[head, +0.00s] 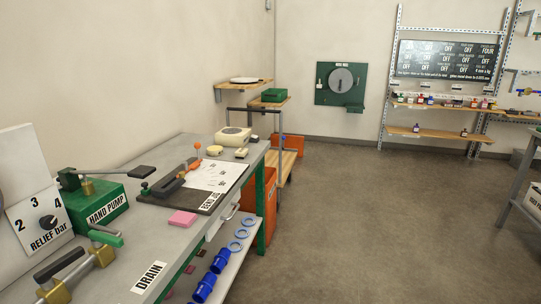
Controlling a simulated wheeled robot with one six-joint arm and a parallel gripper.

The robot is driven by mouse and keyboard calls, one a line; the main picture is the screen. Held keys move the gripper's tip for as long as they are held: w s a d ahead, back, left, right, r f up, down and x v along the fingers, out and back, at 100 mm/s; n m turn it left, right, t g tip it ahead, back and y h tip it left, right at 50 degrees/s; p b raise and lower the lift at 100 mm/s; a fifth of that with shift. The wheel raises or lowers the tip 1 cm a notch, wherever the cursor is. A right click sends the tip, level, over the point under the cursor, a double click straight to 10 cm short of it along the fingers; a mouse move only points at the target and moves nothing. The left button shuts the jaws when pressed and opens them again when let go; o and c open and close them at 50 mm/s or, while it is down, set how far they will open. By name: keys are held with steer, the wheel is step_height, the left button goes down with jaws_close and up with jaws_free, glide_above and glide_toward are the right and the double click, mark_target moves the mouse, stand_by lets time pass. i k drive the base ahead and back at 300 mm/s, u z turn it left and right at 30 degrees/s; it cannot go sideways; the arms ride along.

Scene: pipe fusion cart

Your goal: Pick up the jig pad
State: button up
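The board carries a lever with an orange knob, a white printed sheet and a partly readable label. The pad's top is uncovered and nothing rests on it. My gripper is not in view.
A green hand pump (95,203), a relief gauge box (32,215) and brass valves stand left of the pad. A scale (233,137) sits at the bench's far end. Blue fittings (205,287) and rings lie on a lower shelf. The floor (345,220) to the right is clear.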

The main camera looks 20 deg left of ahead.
mark_target(241, 153)
steer(key=z, duration=0.15)
steer(key=i, duration=1.4)
steer(key=u, duration=0.35)
steer(key=i, duration=1.15)
steer(key=u, duration=1.45)
steer(key=i, duration=0.85)
steer(key=u, duration=0.75)
